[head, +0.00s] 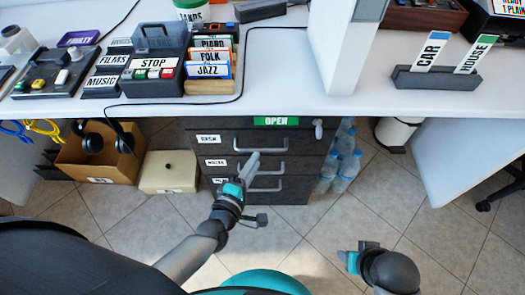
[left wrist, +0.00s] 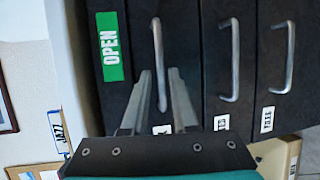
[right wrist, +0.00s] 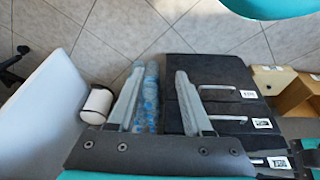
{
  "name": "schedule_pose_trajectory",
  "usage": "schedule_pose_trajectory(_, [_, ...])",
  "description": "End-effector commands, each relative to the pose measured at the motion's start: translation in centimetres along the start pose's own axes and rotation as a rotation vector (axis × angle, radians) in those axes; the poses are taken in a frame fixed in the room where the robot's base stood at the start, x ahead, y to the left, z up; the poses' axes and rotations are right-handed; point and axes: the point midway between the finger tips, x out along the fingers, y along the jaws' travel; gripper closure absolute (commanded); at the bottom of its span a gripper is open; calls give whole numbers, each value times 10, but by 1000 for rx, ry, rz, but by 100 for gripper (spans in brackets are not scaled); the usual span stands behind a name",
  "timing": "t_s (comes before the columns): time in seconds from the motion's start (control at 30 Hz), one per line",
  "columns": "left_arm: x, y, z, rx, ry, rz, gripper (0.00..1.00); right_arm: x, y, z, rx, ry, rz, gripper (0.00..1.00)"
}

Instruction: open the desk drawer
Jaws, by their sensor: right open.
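The desk drawer unit is dark, with three stacked drawers. The top drawer (head: 225,140) looks closed under a green OPEN sign (head: 276,120). Its grey bar handle (head: 262,150) also shows in the left wrist view (left wrist: 157,45). My left gripper (head: 254,160) reaches the front of the unit. In the left wrist view its fingers (left wrist: 160,72) lie on either side of the lower part of this handle, close to it; whether they touch it is unclear. My right gripper (right wrist: 160,72) is open and empty, low above the floor, right of the unit in the head view.
Two lower drawers have similar handles (head: 268,171). Water bottles (head: 343,165) stand right of the unit. A pale box (head: 168,172) and a cardboard box (head: 75,160) stand left. The white desk top (head: 290,80) overhangs the unit. Tiled floor in front is clear.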

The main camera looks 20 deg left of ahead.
Motion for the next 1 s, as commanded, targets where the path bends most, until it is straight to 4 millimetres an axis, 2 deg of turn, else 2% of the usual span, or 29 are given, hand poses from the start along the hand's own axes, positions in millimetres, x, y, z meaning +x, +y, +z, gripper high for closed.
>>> schedule_pose_trajectory(0.03, [10, -1, 0, -2, 1, 3, 73, -3, 0, -2, 0, 10, 1, 50])
schedule_pose_trajectory(0.2, [35, -1, 0, 0, 0, 2, 73, -19, 1, -11, 1, 36, 3, 50])
schedule_pose_trajectory(0.4, [55, -1, 0, 0, 1, 1, 73, -34, 1, -17, 2, 56, 4, 50])
schedule_pose_trajectory(0.6, [62, 0, 0, 0, 0, 0, 73, -40, 2, -19, 2, 64, 4, 50])
schedule_pose_trajectory(0.87, [62, 0, 0, 0, 0, -1, 73, -41, 2, -19, 3, 65, 4, 50])
schedule_pose_trajectory(1.0, [62, 0, 0, 1, 0, -1, 88, -41, 2, -19, 3, 65, 4, 50])
